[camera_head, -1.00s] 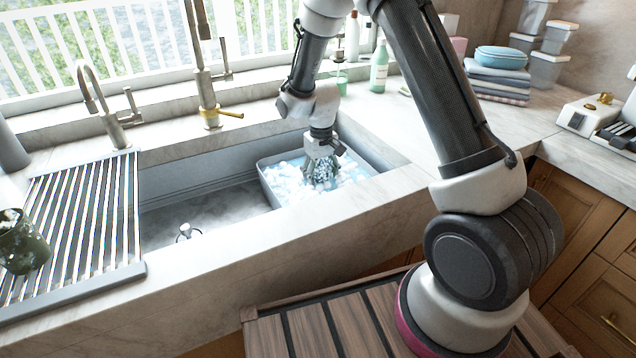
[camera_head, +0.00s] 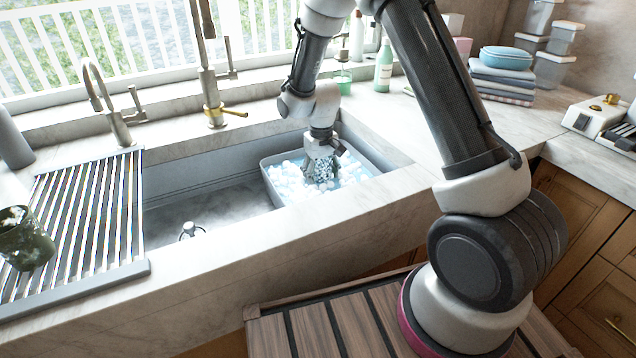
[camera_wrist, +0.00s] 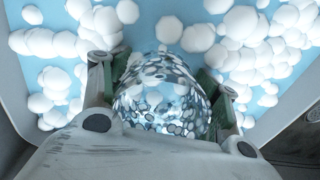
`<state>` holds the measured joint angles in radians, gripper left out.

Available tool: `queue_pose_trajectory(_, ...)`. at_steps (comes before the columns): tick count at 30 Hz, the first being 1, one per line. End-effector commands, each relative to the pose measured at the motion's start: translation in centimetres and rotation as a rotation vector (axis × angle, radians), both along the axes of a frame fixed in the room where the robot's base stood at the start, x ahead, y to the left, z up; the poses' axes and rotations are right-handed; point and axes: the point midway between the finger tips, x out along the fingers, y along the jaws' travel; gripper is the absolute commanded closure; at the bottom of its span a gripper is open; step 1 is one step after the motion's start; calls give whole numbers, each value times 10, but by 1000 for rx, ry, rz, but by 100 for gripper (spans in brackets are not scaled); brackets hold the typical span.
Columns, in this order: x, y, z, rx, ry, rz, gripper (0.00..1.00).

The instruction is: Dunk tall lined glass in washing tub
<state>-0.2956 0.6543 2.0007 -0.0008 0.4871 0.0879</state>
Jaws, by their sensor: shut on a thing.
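The washing tub (camera_head: 270,166) is a light tub of blue water and white suds in the right part of the sink. My gripper (camera_head: 320,165) points down inside the tub, among the suds. In the wrist view my gripper (camera_wrist: 160,100) is shut on the tall lined glass (camera_wrist: 160,92), a clear glass with a dotted, reflective pattern. One finger lies on each side of it. Suds lie around the glass on the water. In the head view the glass shows only as a small patterned patch at the fingers, and its lower part is hidden.
A ribbed drying rack (camera_head: 85,215) covers the sink's left side, with a dark green glass (camera_head: 24,240) on it. Two taps stand behind, the taller tap (camera_head: 212,100) near the tub. A green bottle (camera_head: 383,68) stands on the back counter.

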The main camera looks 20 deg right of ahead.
Motion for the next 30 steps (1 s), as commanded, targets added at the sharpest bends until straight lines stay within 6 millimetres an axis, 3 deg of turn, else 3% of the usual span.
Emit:
queue_pose_trajectory(6,0,-12,0,0,-1,-1,71)
queue_pose_trajectory(17,0,-12,0,0,-1,0,71)
queue_pose_trajectory(30,0,11,0,0,-1,1,71)
